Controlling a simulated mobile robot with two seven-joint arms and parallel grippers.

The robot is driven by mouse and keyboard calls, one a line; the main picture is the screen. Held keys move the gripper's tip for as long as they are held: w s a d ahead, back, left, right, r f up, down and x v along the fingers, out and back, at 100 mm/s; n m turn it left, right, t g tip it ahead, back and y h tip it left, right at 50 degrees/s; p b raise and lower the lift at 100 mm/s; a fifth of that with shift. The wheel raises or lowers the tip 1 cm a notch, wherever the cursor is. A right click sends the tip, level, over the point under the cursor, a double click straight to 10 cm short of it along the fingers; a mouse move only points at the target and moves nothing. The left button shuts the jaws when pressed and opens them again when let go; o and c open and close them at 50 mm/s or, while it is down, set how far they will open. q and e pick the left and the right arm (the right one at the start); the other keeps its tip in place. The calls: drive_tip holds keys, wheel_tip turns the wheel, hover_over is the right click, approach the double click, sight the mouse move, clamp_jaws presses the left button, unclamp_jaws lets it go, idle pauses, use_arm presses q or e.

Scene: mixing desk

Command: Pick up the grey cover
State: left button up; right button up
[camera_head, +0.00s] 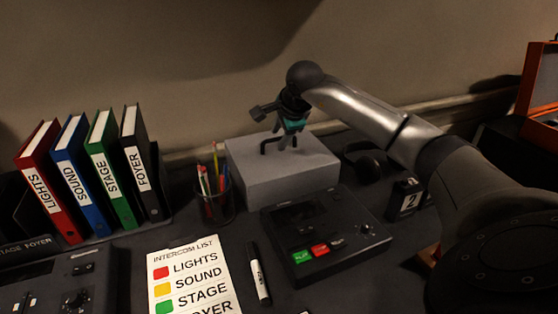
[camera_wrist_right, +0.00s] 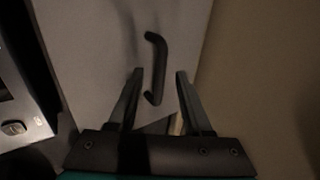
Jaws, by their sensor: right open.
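The grey cover (camera_head: 285,174) is a box-shaped lid on the desk behind the small console, with a dark bar handle (camera_head: 266,146) on its top. My right gripper (camera_head: 281,146) is above the cover, pointing down at the handle. In the right wrist view the handle (camera_wrist_right: 155,68) lies between and just ahead of the two open fingers (camera_wrist_right: 157,75), over the pale cover top (camera_wrist_right: 95,45). I cannot tell how far the fingertips are above the cover. My left gripper is not in view.
A pen cup (camera_head: 214,203) stands close to the cover's left side. A console (camera_head: 325,234) with coloured buttons lies in front. Binders (camera_head: 98,172) stand at left. An intercom list (camera_head: 193,275) and a marker (camera_head: 258,273) lie at the front. Headphones (camera_head: 366,164) and a number block (camera_head: 403,199) are at right.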

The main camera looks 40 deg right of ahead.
drive_tip(key=shift+w+f, duration=0.15)
drive_tip(key=shift+f, duration=0.05)
clamp_jaws()
idle(0.3)
idle(1.1)
